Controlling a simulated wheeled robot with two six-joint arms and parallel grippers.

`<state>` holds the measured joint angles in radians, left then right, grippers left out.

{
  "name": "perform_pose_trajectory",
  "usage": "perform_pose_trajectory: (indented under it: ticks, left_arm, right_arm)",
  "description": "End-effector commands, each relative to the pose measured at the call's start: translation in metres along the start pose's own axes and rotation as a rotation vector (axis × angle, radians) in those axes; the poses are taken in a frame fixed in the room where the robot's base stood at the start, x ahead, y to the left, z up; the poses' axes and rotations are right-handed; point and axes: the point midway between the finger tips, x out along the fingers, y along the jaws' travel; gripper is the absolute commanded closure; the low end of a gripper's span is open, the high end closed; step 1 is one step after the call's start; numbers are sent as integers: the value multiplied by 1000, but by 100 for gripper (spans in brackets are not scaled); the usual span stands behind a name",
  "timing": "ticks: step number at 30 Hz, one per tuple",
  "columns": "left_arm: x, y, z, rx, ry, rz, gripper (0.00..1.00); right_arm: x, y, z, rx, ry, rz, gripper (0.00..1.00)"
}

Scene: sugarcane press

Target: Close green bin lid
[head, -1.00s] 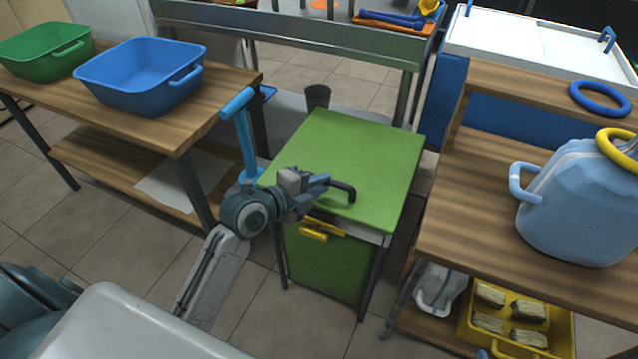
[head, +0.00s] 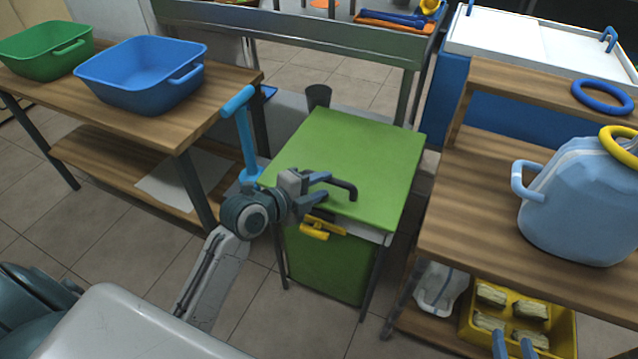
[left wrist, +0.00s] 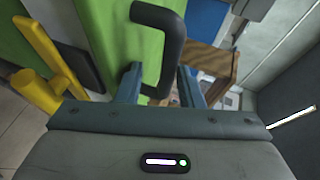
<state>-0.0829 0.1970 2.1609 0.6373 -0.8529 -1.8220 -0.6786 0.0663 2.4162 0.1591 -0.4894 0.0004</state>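The green bin lid (head: 352,147) lies flat across the top of a dark-legged stand, with a black bent handle (head: 347,190) near its front edge. The green bin (head: 325,266) with a yellow handle (head: 322,229) hangs below it. My left gripper (head: 322,187) is open at the lid's front edge, beside the handle. In the left wrist view the black handle (left wrist: 172,50) stands between my two spread fingers (left wrist: 160,88); no firm grip shows. My right gripper (head: 514,347) shows only as two blue fingers, apart, at the bottom edge.
A wooden table (head: 222,100) with a blue tub (head: 145,78) and green tub (head: 42,52) stands left. A wooden shelf (head: 470,215) with a blue jug (head: 575,210) stands close on the right, a yellow crate (head: 558,338) below. Tiled floor is free in front.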

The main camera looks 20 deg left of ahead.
Motion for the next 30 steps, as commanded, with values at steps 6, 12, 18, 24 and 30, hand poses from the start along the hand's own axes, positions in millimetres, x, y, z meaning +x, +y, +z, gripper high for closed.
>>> perform_pose_trajectory:
  ticks: [6,12,18,24,30]
  left_arm:
    - [-7,4,1,0,-2,10,62]
    - [-38,3,1,6,-2,9,62]
    - [-71,2,0,7,-3,7,62]
    - [-96,0,0,6,-3,4,62]
    - [-108,0,-1,4,-1,0,62]
  right_arm:
    - [0,0,1,1,-6,-1,61]
    - [-2,-1,8,7,-52,-3,61]
    - [-12,-3,32,23,-158,-3,61]
    - [-21,-5,49,35,-250,-7,61]
    - [-27,-6,62,43,-314,-10,61]
